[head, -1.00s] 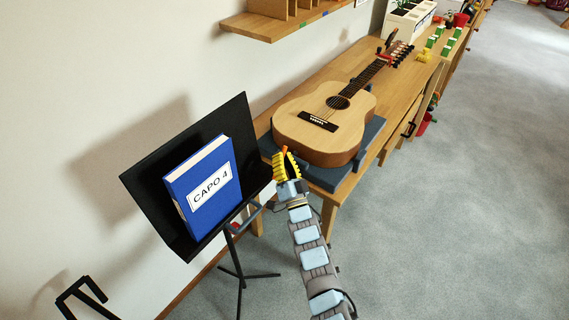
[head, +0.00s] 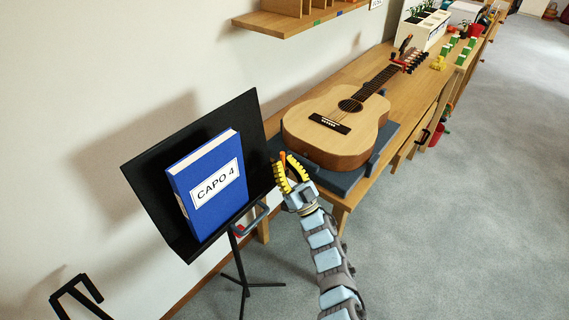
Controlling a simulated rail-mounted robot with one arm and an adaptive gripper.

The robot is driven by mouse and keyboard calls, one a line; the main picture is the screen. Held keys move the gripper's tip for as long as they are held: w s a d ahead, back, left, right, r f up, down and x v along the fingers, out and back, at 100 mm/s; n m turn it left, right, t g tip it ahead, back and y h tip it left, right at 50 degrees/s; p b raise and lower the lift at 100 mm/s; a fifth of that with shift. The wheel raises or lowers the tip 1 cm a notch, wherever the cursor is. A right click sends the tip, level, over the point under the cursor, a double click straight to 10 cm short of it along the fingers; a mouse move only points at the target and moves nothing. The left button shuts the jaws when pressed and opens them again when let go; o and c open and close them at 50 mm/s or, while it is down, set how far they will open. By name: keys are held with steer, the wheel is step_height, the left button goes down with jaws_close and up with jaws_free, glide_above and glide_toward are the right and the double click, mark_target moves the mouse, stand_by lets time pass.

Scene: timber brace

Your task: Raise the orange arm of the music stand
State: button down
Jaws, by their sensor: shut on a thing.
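The music stand's black desk (head: 150,172) stands at the left of the head view, tilted back, with a blue book (head: 205,185) labelled CAPO 4 leaning on it. The stand's dark tripod (head: 243,290) reaches the floor below. The orange arm (head: 283,157) shows as a small tip, upright, just right of the desk's right edge. My gripper (head: 284,166), with yellow ridged fingers, is around the orange arm and shut on it. The fingers hide most of the arm and its joint to the desk.
A guitar (head: 330,135) lies on a blue-grey support on the wooden bench (head: 400,90), close behind my gripper. A wooden shelf (head: 290,22) is on the wall above. A black frame (head: 75,290) stands at lower left. The grey floor at right is clear.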

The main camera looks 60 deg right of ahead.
stand_by(0.3)
steer(key=c, duration=1.1)
jaws_free()
steer(key=shift+w+r, duration=0.1)
steer(key=shift+w, duration=0.05)
steer(key=v, duration=1.2)
